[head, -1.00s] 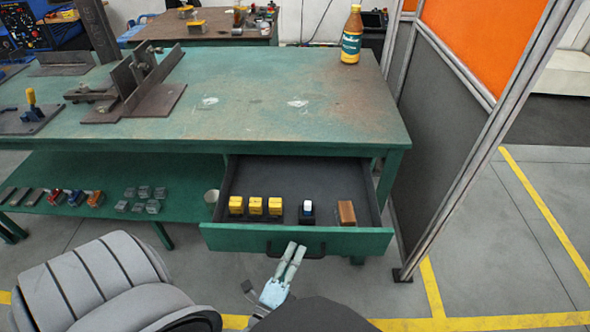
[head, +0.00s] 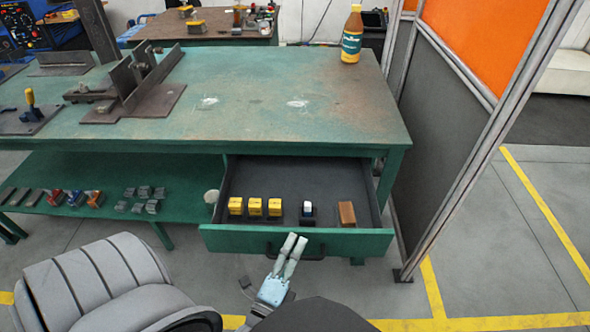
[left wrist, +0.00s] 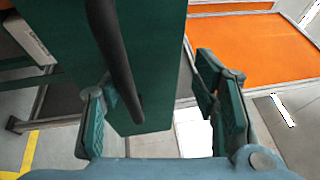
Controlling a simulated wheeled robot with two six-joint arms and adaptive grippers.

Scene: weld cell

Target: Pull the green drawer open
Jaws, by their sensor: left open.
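The green drawer (head: 225,239) under the workbench stands pulled well out, its dark inside showing. Its dark bar handle (head: 316,253) is on the front panel and also shows in the left wrist view (left wrist: 115,50). My left gripper (head: 295,241) is in front of the drawer front, its two fingers overlapping the handle and panel in the head view. In the left wrist view my left gripper (left wrist: 157,82) is open, with the handle nearer the left finger. Nothing is gripped. I cannot tell whether a finger touches the handle. My right gripper is not in view.
Yellow blocks (head: 255,207), a small black-and-white item (head: 308,211) and a brown block (head: 347,213) sit in the drawer. A bottle (head: 352,36) stands on the green bench (head: 250,105). An orange-and-grey partition (head: 440,130) stands on the right. Floor in front is partly clear.

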